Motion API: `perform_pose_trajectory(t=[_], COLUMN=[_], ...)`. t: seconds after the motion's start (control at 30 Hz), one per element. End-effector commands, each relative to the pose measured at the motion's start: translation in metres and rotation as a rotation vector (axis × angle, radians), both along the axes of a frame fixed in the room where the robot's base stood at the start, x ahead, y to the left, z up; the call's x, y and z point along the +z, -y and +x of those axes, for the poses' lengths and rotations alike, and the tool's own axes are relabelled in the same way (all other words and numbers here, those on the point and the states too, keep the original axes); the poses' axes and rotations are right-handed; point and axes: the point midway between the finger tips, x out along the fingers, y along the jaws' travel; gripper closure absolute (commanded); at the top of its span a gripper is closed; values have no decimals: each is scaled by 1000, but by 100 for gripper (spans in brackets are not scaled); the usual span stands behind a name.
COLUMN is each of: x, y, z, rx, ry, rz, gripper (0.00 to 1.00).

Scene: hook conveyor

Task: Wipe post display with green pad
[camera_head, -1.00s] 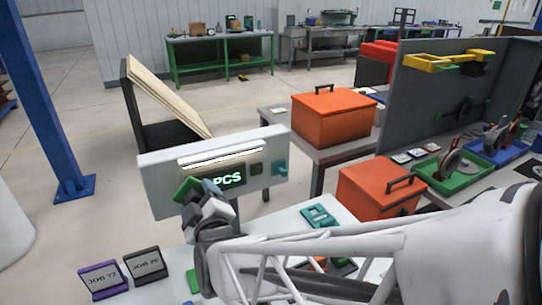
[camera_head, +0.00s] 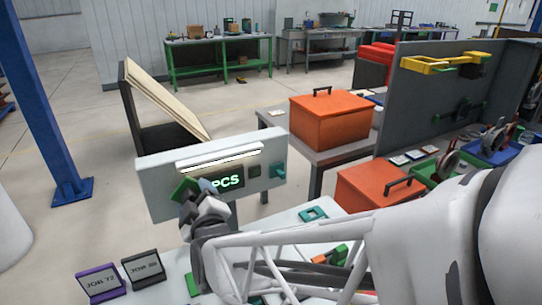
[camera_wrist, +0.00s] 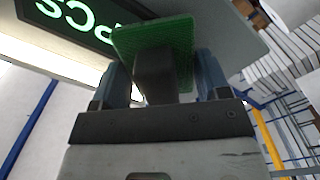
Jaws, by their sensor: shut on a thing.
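The post display (camera_head: 227,181) is a dark screen with green "PCS" lettering, set in a pale grey panel (camera_head: 160,165) under a bright light bar. My gripper (camera_head: 202,190) is at the left part of the screen and covers the start of the text. It is shut on the green pad (camera_head: 185,187). In the wrist view the green pad (camera_wrist: 183,38) sits by its dark handle (camera_wrist: 154,75) between the two blue-grey fingers, against or very near the dark screen (camera_wrist: 85,18). I cannot tell whether the pad touches it.
A purple-framed sign (camera_head: 102,283) and a black-framed sign (camera_head: 143,268) stand on the pale table at lower left. A teal knob (camera_head: 279,171) is on the panel's right side. Orange toolboxes (camera_head: 332,119) and a grey board (camera_head: 440,95) stand at right.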

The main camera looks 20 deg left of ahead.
Motion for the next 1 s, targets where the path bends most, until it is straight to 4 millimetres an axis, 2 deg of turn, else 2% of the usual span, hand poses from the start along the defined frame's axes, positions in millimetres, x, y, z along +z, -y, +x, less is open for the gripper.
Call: perform_pose_trajectory(t=[0.5,1.0], x=[0,0], y=[-2,19], z=[4,23], rx=[-1,-1], ry=[1,1], rz=[1,0], gripper=[58,58])
